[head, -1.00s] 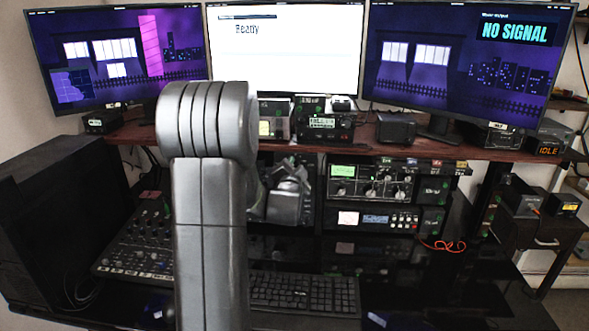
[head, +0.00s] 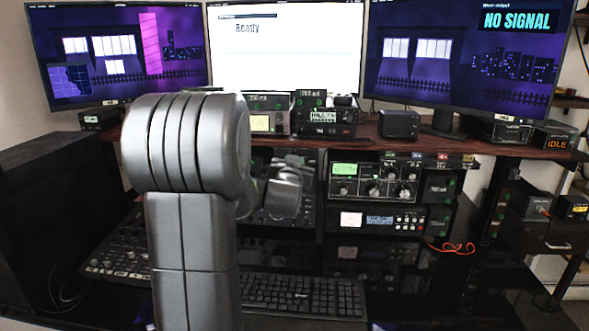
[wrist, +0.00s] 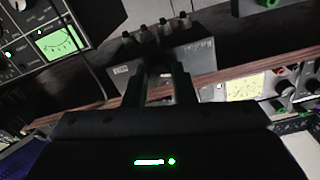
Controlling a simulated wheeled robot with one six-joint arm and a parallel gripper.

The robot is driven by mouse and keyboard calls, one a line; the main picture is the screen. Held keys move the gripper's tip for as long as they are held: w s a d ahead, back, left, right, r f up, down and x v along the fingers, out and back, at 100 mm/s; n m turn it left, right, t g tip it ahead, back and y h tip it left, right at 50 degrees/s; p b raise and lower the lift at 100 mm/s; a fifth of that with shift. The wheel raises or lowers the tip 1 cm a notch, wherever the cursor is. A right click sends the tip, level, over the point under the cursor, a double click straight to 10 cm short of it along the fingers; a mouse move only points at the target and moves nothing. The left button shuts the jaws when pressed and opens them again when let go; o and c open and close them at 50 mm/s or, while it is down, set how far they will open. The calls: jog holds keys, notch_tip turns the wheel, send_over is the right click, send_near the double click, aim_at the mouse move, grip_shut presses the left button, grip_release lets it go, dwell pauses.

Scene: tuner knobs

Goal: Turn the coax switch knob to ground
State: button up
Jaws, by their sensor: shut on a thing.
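A small grey box (wrist: 198,58), which looks like the coax switch, shows in the wrist view with several connectors along its upper edge. My gripper (wrist: 160,76) reaches to its front face, with two dark fingers close together. The fingers are shut on the coax switch knob, which is mostly hidden between them. The knob's pointer and the ground mark cannot be made out. In the head view my arm stands in front of the desk, and its far end is by the rack under the shelf; the fingers and knob are not visible there.
A wooden shelf (head: 450,143) carries small radios and boxes. A black radio rack (head: 374,180) stands below it, right of my arm's far end. A keyboard (head: 305,295) and a mixer (head: 117,250) lie lower down. The right monitor (head: 465,60) reads NO SIGNAL.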

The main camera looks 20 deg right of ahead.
jog(key=shift+n, duration=0.3)
dwell(0.4)
jog(key=o, duration=1)
jog(key=b+v, duration=0.1)
jog(key=v, duration=1.2)
jog(key=shift+s+a, duration=0.15)
jog(key=shift+s, duration=0.25)
jog(key=shift+w, duration=0.1)
